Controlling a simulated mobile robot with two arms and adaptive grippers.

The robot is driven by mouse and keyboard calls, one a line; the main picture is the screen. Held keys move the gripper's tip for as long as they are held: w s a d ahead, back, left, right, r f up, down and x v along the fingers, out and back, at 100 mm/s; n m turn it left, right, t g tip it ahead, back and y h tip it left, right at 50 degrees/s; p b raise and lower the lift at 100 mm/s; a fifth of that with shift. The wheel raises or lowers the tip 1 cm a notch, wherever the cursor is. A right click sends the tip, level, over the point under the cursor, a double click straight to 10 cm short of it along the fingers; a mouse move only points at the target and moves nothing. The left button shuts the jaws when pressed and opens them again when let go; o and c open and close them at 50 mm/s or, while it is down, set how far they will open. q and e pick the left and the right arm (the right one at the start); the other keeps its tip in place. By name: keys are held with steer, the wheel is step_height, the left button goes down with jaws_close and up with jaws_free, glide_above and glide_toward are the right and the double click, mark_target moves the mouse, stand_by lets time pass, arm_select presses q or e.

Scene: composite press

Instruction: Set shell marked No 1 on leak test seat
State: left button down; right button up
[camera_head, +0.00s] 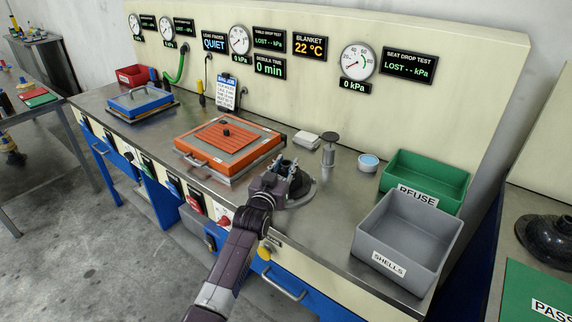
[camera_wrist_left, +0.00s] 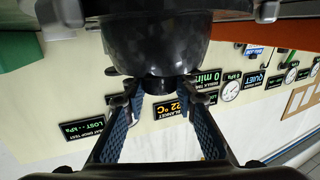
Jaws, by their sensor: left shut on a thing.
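A glossy black shell (camera_head: 299,184) is at the round metal leak test seat (camera_head: 311,198) on the bench. My left gripper (camera_head: 283,168) is at the shell, partly covering it. In the left wrist view the dark shell (camera_wrist_left: 150,40) fills the top middle, and its narrow neck (camera_wrist_left: 158,86) is between the blue-padded fingers of my left gripper (camera_wrist_left: 159,92). The gripper is shut on the shell. I cannot tell whether the shell touches the seat. No number mark is readable on it. My right gripper is not in view.
A grey SHELLS bin (camera_head: 421,226) and a green REUSE bin (camera_head: 443,176) stand to the right. An orange-framed table (camera_head: 225,140) is left of the seat. A metal plunger-topped can (camera_head: 328,152) and a blue-topped cup (camera_head: 368,162) stand behind. Another black shell (camera_head: 548,240) is far right.

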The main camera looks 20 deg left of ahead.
arm_select(q)
steer(key=c, duration=1.5)
jaws_free()
steer(key=shift+f, duration=0.1)
steer(key=shift+s, duration=0.15)
